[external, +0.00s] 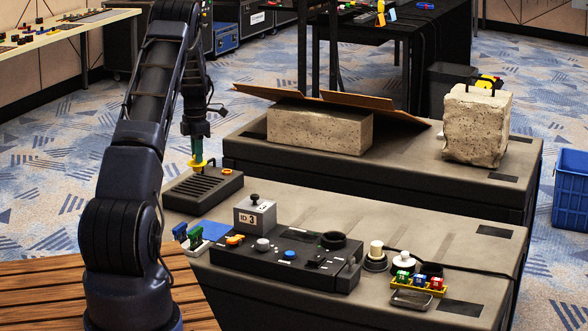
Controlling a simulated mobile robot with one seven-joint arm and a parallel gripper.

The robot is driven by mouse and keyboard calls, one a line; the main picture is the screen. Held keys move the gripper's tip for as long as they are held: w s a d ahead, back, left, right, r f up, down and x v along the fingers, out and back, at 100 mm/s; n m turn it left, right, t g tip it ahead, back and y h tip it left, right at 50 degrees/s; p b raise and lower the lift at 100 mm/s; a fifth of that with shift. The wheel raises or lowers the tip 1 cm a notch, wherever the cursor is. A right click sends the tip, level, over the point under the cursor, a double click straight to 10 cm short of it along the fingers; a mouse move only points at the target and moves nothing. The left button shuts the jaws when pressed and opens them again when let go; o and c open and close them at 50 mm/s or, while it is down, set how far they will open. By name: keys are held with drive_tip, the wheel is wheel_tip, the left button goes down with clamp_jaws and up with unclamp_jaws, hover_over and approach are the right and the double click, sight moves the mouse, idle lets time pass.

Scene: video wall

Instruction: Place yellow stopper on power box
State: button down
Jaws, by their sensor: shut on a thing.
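My gripper (197,154) hangs down from the arm at the left-centre, with greenish fingers. It is shut on the yellow stopper (197,163), which shows as a small yellow piece at the fingertips. Below it, on the left end of the near dark bench, lies a flat black slotted box (202,190), which looks like the power box. A small orange part (227,171) sits on its back right corner. The stopper appears over the back left part of this box. I cannot tell whether the two touch.
A yellow rack (418,285) with coloured pieces is at the right. Concrete blocks (318,130) stand on the far bench (405,172). The near bench (440,236) has bare room at its back right.

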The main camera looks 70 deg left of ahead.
sight(202, 165)
drive_tip(key=shift+f, duration=2.2)
drive_tip(key=c, duration=1.3)
unclamp_jaws()
drive_tip(key=shift+f, duration=0.1)
wheel_tip(202, 165, up, 12)
drive_tip(key=shift+r, duration=0.15)
